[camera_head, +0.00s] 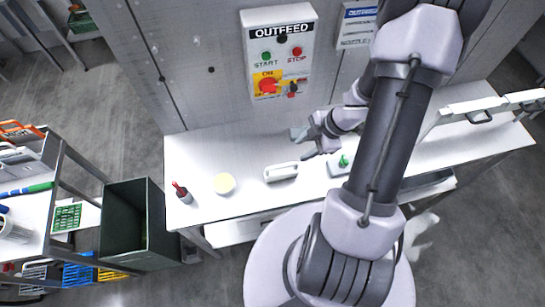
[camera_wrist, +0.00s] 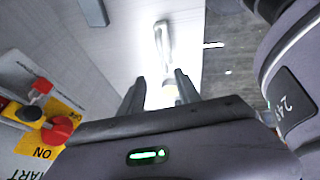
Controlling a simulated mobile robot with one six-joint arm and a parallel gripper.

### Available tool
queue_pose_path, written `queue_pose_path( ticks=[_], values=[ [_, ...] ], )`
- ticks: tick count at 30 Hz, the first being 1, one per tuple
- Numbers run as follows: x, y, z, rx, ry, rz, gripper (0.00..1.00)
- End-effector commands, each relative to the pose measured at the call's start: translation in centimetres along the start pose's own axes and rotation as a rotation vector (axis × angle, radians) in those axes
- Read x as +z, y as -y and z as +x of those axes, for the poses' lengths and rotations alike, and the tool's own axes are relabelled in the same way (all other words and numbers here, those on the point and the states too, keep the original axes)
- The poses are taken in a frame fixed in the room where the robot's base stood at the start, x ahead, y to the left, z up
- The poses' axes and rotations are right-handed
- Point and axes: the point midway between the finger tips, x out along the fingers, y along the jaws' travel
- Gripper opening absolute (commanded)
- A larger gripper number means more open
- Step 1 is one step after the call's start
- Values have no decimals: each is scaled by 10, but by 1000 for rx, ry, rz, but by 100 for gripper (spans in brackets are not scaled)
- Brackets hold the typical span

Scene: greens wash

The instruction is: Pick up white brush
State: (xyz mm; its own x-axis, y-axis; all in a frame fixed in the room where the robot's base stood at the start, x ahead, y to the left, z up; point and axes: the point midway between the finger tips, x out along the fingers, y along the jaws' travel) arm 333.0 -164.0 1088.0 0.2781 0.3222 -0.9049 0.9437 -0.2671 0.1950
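The white brush (camera_head: 281,172), a pale block with a raised handle, lies on the white table (camera_head: 205,155) near its front edge. My gripper (camera_head: 303,143) is above the table, a little behind and to the right of the brush, apart from it. In the wrist view my gripper (camera_wrist: 160,76) shows two dark fingers spread apart with nothing held. A white handled object (camera_wrist: 162,40), which looks like the brush, lies beyond the fingertips. A pale yellow patch shows between the fingers, partly hidden.
A pale yellow round item (camera_head: 224,184) and a red-topped bottle (camera_head: 182,193) stand left of the brush. A green-topped item (camera_head: 343,161) is to its right. The outfeed control panel (camera_head: 280,55) is on the wall behind. A dark green bin (camera_head: 140,225) stands left of the table.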

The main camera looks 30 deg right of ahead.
Motion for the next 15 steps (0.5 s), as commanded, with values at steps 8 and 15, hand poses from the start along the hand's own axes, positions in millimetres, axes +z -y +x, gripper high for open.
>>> queue_pose_path(
  ticks=[8, 15],
  values=[
    [3, 2, 90, -1, 1, -1, 40],
    [0, 6, 123, 0, 2, -1, 40]
  ],
)
